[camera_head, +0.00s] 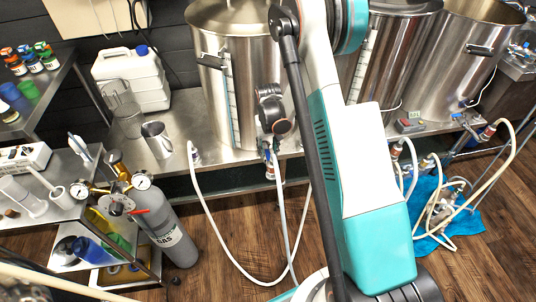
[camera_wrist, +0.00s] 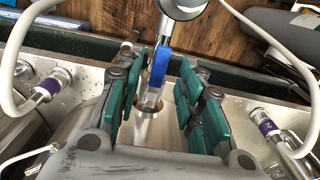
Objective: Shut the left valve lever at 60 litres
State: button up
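The left steel kettle (camera_head: 215,75) stands on the metal bench, with a sight gauge strip (camera_head: 232,95) on its front; its litre reading is too small to tell. Its valve sits low on the front, and the blue valve lever (camera_head: 267,153) shows just below my gripper. In the wrist view the blue lever (camera_wrist: 159,66) lies between the teal finger pads, closer to the left one. My gripper (camera_wrist: 171,82) is open around it; a gap shows on the right side, and contact on the left cannot be told. My arm hides part of the kettles in the head view.
White hoses (camera_head: 232,262) loop from the bench to the floor. Two more kettles (camera_head: 450,60) stand to the right. A gas cylinder (camera_head: 168,230) and a cart stand at left. A metal cup (camera_head: 157,140), a glass jug (camera_head: 122,108) and a white canister (camera_head: 133,77) stand left of the kettle.

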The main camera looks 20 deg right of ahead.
jog(key=shift+f, duration=0.85)
grip_shut()
